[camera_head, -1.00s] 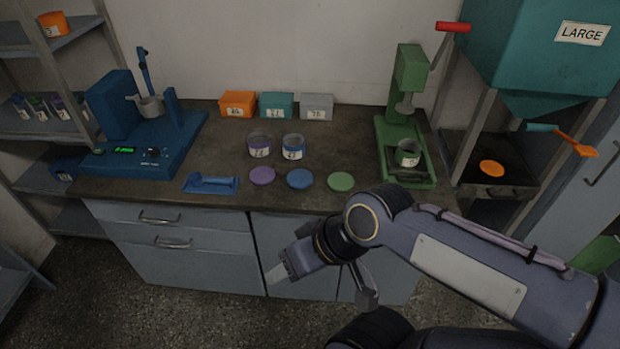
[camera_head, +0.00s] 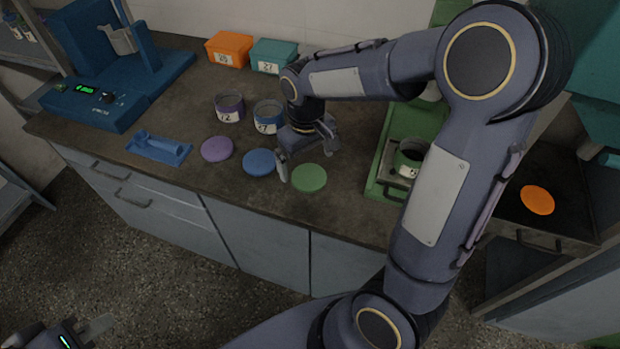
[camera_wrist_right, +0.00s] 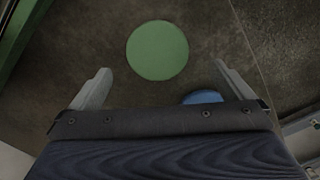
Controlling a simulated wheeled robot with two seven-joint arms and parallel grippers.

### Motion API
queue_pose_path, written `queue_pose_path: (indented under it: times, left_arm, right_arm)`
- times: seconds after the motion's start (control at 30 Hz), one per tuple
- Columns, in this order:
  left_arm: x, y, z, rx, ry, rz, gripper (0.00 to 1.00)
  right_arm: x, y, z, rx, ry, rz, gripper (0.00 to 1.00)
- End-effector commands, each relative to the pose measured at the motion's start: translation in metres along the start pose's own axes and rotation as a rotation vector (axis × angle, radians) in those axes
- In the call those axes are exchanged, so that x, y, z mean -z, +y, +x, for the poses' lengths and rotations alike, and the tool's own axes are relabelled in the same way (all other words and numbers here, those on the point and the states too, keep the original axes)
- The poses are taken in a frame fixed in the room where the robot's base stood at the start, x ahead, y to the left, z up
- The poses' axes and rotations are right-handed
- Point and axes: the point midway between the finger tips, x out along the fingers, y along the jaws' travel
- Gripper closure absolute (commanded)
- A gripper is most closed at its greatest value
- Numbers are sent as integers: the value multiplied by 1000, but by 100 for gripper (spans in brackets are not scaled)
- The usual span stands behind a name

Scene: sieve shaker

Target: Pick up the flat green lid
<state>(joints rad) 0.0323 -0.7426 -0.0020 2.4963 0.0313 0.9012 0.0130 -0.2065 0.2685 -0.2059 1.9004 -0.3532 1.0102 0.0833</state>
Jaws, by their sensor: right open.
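The flat green lid (camera_head: 309,178) lies on the dark worktop near its front edge, right of the blue lid (camera_head: 260,162). My right gripper (camera_head: 308,161) is open and empty above the worktop, just behind the green lid. In the right wrist view the green lid (camera_wrist_right: 158,50) shows whole, ahead of and roughly between the two spread fingers (camera_wrist_right: 161,74). My left gripper (camera_head: 85,332) shows only partly at the bottom left corner, away from the worktop.
A purple lid (camera_head: 217,149) and a blue tool (camera_head: 158,148) lie further left. A purple-banded jar (camera_head: 229,108) and a blue-banded jar (camera_head: 267,117) stand behind the lids.

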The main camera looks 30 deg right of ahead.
Motion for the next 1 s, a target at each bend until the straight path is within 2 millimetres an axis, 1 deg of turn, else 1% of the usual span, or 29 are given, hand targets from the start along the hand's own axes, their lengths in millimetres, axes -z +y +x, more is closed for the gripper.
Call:
queue_pose_path:
  times: [0.2, 0.3, 0.4, 0.63, 1.0]
  left_arm:
    - [-1, -1, 1, 0, 1, 0, 75]
    - [-1, -1, 3, 0, 0, 0, 75]
    - [-1, -1, 3, 0, 0, 0, 75]
    - [-1, -1, 3, 0, 0, 0, 75]
    - [-1, -1, 3, 0, 0, 0, 75]
  right_arm:
    - [-5, 6, 32, 1, -5, 2, 0]
    - [-4, 6, 45, 2, -1, 0, 0]
    - [-4, 6, 51, 3, 0, 0, 0]
    - [-3, 6, 51, 3, 3, 0, 0]
    - [-3, 6, 51, 3, 3, 0, 47]
